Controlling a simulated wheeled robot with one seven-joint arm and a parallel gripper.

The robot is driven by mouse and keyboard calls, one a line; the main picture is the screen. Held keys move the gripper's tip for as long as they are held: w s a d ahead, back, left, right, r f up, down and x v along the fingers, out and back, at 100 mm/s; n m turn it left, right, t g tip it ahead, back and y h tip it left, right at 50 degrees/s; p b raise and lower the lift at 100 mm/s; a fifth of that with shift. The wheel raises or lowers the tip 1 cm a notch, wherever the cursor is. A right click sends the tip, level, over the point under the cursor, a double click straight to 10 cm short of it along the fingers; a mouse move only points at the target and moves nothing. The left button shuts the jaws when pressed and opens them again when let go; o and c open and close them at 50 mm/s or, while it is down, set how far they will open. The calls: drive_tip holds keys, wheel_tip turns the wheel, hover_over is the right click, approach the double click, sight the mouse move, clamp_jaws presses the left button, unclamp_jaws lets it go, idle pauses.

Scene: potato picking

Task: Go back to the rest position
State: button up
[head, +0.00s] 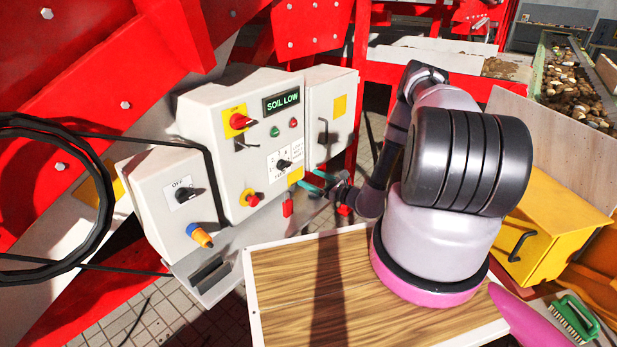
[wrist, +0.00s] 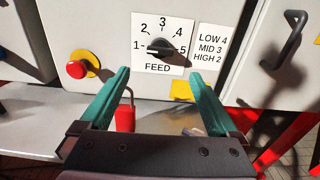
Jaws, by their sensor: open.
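My gripper (head: 322,183) is in front of the lower right of the grey control box (head: 215,135). In the wrist view its teal fingers (wrist: 158,76) are spread with nothing between them. The black FEED knob (wrist: 160,47) is just beyond and above the fingertips, apart from them, on a white dial numbered 1 to 5. Its bar lies roughly level; I cannot tell which end is the pointer. It also shows in the head view (head: 284,164). A label (wrist: 210,45) beside it reads LOW 4, MID 3, HIGH 2. The display (head: 283,101) reads SOIL LOW.
A red padlock (wrist: 125,117) hangs below the box, close to my left finger. A red button (wrist: 77,69) is left of the dial. A side cabinet with a handle (wrist: 290,38) is at right. A yellow drawer box (head: 545,225) and a green brush (head: 575,318) are at right.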

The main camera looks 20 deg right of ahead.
drive_tip(key=s+a+r+n+g+y, duration=0.1)
drive_tip(key=s+a+r+n+g, duration=0.25)
drive_tip(key=r, duration=0.65)
drive_tip(key=s+a+r+n+g+y, duration=0.1)
drive_tip(key=a+r+n+g, duration=0.1)
drive_tip(key=r+n+g, duration=0.65)
drive_tip(key=s+a+r+n+g+y, duration=0.1)
drive_tip(key=s+a+r+n, duration=0.2)
drive_tip(key=r, duration=1)
drive_tip(key=s+d+r+n+t+h, duration=0.2)
drive_tip(key=s+d+r+n+h, duration=0.1)
drive_tip(key=s+r, duration=0.8)
drive_tip(key=s+d+r+n+t+h, duration=0.3)
drive_tip(key=s+r+n+h, duration=0.3)
drive_tip(key=s+r, duration=0.5)
drive_tip(key=s+d+h, duration=0.1)
drive_tip(key=h, duration=0.1)
drive_tip(key=shift+s+d+r+t+h, duration=0.15)
drive_tip(key=shift+s+t+h, duration=0.15)
